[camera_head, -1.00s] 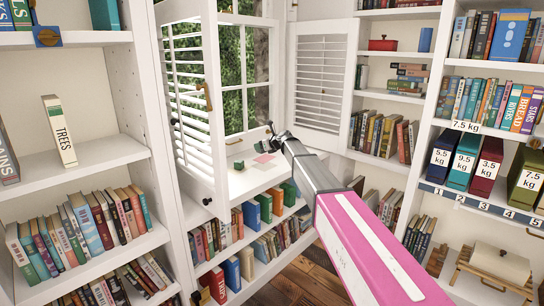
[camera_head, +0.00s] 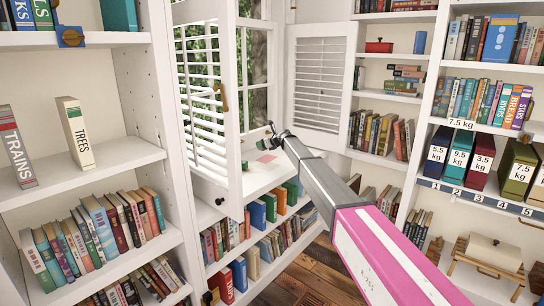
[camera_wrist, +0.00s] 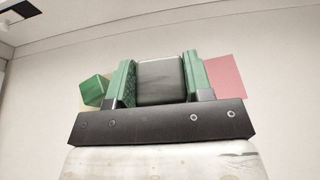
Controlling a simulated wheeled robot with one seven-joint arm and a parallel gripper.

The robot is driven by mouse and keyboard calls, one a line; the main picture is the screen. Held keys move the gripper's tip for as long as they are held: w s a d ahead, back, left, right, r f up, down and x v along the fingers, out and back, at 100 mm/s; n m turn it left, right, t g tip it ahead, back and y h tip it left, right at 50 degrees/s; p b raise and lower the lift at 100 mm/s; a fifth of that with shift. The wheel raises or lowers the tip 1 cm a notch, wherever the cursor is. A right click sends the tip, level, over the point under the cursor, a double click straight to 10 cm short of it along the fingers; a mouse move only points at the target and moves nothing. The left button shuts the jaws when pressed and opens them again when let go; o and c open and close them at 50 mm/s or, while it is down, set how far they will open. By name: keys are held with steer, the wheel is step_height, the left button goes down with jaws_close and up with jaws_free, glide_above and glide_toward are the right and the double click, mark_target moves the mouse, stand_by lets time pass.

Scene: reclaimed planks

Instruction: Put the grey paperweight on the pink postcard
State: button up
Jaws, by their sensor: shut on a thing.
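The grey paperweight (camera_wrist: 161,80) is a block with rounded edges, clasped between the two green fingers of my gripper (camera_wrist: 160,85) in the wrist view. The pink postcard (camera_wrist: 225,76) lies flat to the right of the fingers, partly hidden behind the right one. In the head view the postcard (camera_head: 266,158) lies on the white window sill, and my gripper (camera_head: 272,135) is by the window above it. The paperweight cannot be made out in the head view. The height of the paperweight above the sill is hard to tell.
A green block (camera_wrist: 95,90) stands left of the fingers, by a tan patch partly hidden. An open louvred shutter (camera_head: 232,100) stands left of my gripper, and another shutter (camera_head: 318,85) stands to the right. Book-filled shelves (camera_head: 95,165) flank the window.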

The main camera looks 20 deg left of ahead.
glide_above(270, 160)
steer(key=f, duration=0.3)
steer(key=shift+w+f, duration=0.3)
steer(key=shift+f, duration=2.1)
steer(key=shift+f, duration=0.1)
steer(key=o, duration=1)
steer(key=shift+o, duration=0.2)
